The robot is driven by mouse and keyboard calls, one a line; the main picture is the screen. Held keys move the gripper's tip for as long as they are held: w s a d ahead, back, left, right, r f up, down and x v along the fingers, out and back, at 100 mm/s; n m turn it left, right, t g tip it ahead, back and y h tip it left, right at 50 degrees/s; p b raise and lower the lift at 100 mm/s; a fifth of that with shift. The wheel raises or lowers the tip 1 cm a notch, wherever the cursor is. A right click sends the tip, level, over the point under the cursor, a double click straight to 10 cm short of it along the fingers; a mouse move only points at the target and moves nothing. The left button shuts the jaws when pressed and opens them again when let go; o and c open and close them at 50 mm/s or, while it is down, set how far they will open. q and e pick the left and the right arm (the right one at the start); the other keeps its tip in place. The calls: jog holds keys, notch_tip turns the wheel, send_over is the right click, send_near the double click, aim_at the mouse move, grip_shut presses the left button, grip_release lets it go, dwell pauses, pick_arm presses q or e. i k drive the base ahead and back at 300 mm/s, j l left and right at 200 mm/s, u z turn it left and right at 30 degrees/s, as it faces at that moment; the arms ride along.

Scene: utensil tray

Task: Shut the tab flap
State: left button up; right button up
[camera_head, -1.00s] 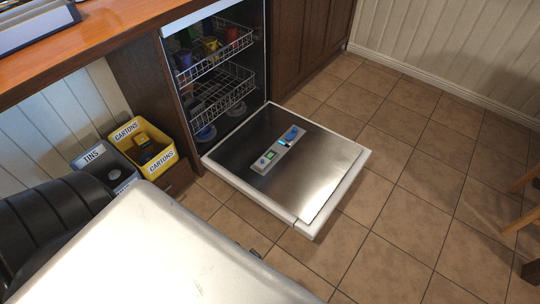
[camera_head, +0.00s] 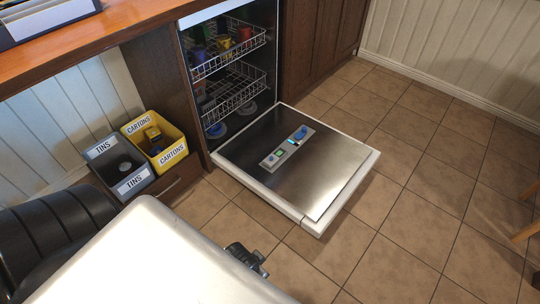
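The dishwasher door (camera_head: 340,190) is folded down flat, its steel inner face up. A grey dispenser panel (camera_head: 272,161) lies on its middle. The panel carries a blue part (camera_head: 301,134), seemingly the tab flap, with a bright patch beside it, and a small green area. The flap's exact position is too small to tell. A black part of mine, seemingly a gripper (camera_head: 258,262), shows at the edge of my white body, apart from the door and low in front of it. I cannot tell which arm it belongs to or whether it is open.
The dishwasher's wire racks (camera_head: 232,88) hold cups and dishes. A grey TINS bin (camera_head: 132,182) and a yellow CARTONS bin (camera_head: 172,155) stand left of the door. A wooden counter (camera_head: 125,20) runs above. Tiled floor (camera_head: 420,220) is clear right of the door.

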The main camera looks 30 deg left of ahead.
aim_at(272, 159)
jog(key=u, duration=1.1)
